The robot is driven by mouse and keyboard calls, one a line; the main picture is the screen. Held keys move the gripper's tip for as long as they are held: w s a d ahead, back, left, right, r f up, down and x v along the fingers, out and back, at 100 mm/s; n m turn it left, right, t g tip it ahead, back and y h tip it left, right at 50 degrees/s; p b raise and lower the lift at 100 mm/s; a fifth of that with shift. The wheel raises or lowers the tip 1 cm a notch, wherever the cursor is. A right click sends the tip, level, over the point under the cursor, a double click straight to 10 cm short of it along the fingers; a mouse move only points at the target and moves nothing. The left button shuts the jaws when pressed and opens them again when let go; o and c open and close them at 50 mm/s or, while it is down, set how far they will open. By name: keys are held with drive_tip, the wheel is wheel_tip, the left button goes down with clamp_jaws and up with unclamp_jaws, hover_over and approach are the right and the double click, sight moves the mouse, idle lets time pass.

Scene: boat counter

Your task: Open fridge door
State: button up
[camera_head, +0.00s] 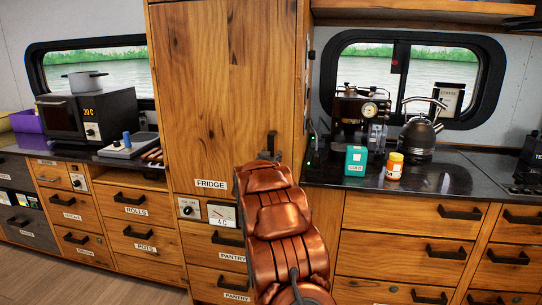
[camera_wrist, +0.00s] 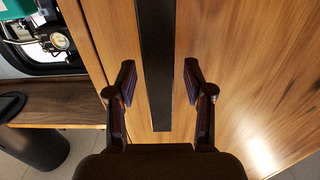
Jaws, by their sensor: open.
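The fridge door (camera_head: 225,90) is a tall wooden panel with a "FRIDGE" label at its lower edge. It looks shut in the head view. Its wood also fills much of the wrist view (camera_wrist: 245,70). The long black handle (camera_wrist: 156,40) runs upright on the door in the wrist view. My gripper (camera_wrist: 160,72) is open, with one finger on each side of the handle and a gap on both sides. Neither finger visibly touches it. In the head view my copper arm hides the gripper and the door's lower right part.
Right of the fridge is a dark counter (camera_head: 325,178) with a coffee machine (camera_head: 358,108), a kettle (camera_head: 420,135), a teal box (camera_head: 356,160) and an orange jar (camera_head: 394,165). Left stands a microwave (camera_head: 88,115). Drawers (camera_head: 222,284) with black handles lie below. Floor is clear at lower left.

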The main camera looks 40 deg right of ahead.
drive_tip(key=shift+c, duration=0.3)
clamp_jaws()
idle(0.3)
